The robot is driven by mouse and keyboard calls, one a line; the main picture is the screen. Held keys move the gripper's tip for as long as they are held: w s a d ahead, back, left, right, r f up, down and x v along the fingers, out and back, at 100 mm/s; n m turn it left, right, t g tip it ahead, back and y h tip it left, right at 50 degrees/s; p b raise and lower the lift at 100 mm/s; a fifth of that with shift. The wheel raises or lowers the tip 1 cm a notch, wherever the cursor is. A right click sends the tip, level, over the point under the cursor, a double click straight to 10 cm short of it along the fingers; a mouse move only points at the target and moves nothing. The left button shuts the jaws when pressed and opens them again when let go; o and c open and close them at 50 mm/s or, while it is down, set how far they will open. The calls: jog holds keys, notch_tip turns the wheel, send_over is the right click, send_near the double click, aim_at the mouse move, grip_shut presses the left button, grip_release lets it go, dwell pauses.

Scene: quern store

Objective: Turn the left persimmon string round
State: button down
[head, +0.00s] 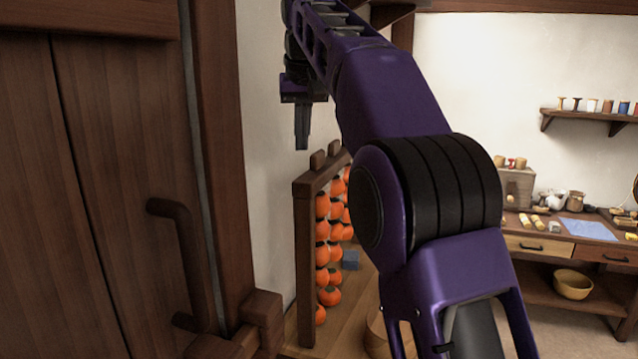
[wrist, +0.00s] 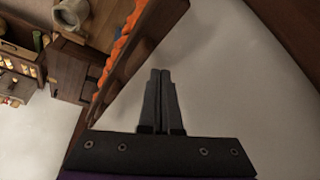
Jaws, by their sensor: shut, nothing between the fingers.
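Orange persimmons hang in strings in a wooden rack (head: 306,250) against the wall, left of centre in the head view. The left persimmon string (head: 322,254) hangs beside the rack's near post. Other persimmons (head: 338,212) show behind it, partly hidden by my arm.
A dark door (head: 90,190) with a handle (head: 180,240) fills the left. A small blue block (head: 350,260) sits by the rack. A workbench (head: 540,246) with pots, a blue sheet and a bowl (head: 573,284) stands right, below a wall shelf (head: 590,114).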

jog(key=shift+f, duration=0.1)
jog(key=shift+f+b, duration=1.4)
jog(key=shift+f, duration=0.45)
jog(key=shift+s, duration=0.1)
